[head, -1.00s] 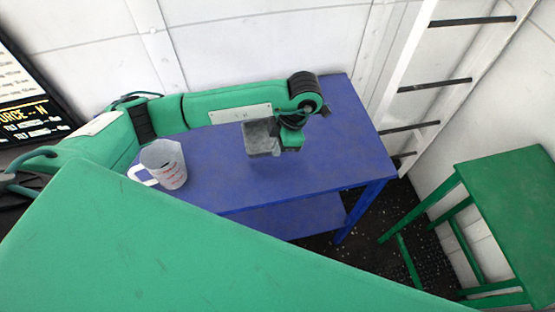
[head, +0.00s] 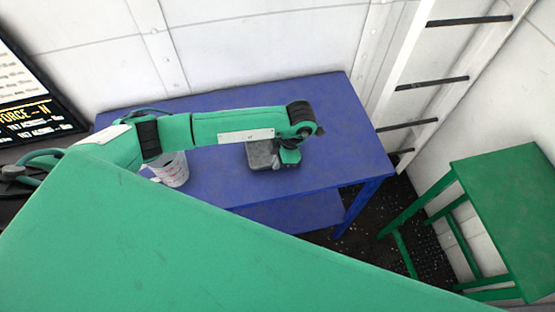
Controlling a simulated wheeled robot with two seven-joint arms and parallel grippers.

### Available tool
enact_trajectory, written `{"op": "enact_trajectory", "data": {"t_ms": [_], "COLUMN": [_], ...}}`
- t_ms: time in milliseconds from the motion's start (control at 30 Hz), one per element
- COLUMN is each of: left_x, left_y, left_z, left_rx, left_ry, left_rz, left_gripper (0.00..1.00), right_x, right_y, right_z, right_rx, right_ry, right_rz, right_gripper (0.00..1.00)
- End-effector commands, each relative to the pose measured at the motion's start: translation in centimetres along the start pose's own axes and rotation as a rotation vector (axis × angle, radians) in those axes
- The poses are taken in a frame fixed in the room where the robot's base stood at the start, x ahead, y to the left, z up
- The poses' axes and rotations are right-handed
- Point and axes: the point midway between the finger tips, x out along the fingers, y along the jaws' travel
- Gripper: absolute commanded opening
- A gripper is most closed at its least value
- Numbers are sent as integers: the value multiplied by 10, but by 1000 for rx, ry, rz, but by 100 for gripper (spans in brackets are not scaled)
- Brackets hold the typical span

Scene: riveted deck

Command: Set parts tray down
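The parts tray (head: 262,155) is a small grey tray low over the blue table (head: 215,179), at its middle. It appears to be at or very near the tabletop; I cannot tell whether it touches. My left gripper (head: 286,158) is at the tray's right side, pointing down from the green arm. Its fingers are small and partly hidden by the wrist, so I cannot see whether they are closed on the tray. My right gripper is not in view.
A white measuring jug (head: 175,170) stands on the table's left part, partly hidden by my arm. A green stool (head: 510,200) stands at the right, near a white ladder (head: 425,90). The table's right side is clear.

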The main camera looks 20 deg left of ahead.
Motion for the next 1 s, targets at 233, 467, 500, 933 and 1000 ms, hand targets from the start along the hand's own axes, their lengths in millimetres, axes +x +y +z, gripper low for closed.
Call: {"op": "enact_trajectory", "data": {"t_ms": [233,467,500,933,1000], "left_x": [1,-2,-4,-88,-102], "left_y": [0,0,0,1,0], "left_z": [0,-1,-1,2,1], "left_rx": [0,0,0,1,1], "left_ry": [0,0,0,-5,-3], "left_rz": [0,0,0,4,4], "left_gripper": [24,24,24,24,24], "right_x": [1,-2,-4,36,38], "right_y": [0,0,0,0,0], "right_z": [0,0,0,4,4], "right_rx": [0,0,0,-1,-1], "right_ry": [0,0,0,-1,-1], "right_rz": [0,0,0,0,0], "right_gripper": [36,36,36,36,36]}}
